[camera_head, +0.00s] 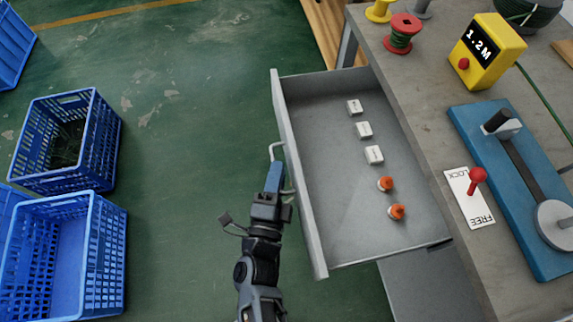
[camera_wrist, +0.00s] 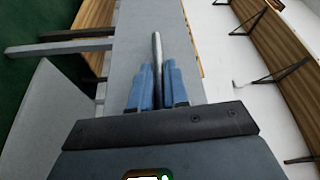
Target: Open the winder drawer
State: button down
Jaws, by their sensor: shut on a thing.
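The winder drawer (camera_head: 331,215) is a grey metal drawer, pulled well out from under the workbench, with its inside in full view. Its handle (camera_head: 274,150) is a bent metal bar on the outer face of the front panel (camera_head: 298,185). My gripper (camera_head: 275,172) is at this handle, with its blue fingers shut around the bar. In the wrist view the handle (camera_wrist: 157,50) runs between the two blue fingers (camera_wrist: 158,85). The lower part of the handle is partly hidden by the fingers.
Small white boxes (camera_head: 364,130) and orange-topped pieces (camera_head: 386,183) lie in the drawer. The workbench (camera_head: 425,110) carries a blue winder (camera_head: 480,140), a yellow length counter (camera_head: 487,50) and a red spool (camera_head: 402,33). Blue crates (camera_head: 68,140) stand on the floor at left. Green floor between is clear.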

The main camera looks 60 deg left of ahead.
jog(key=shift+s+f, duration=0.1)
jog(key=c, duration=1.2)
grip_release()
jog(key=v, duration=0.7)
jog(key=shift+s+d+b, duration=0.25)
jog(key=shift+d+b, duration=0.05)
jog(key=shift+b, duration=0.1)
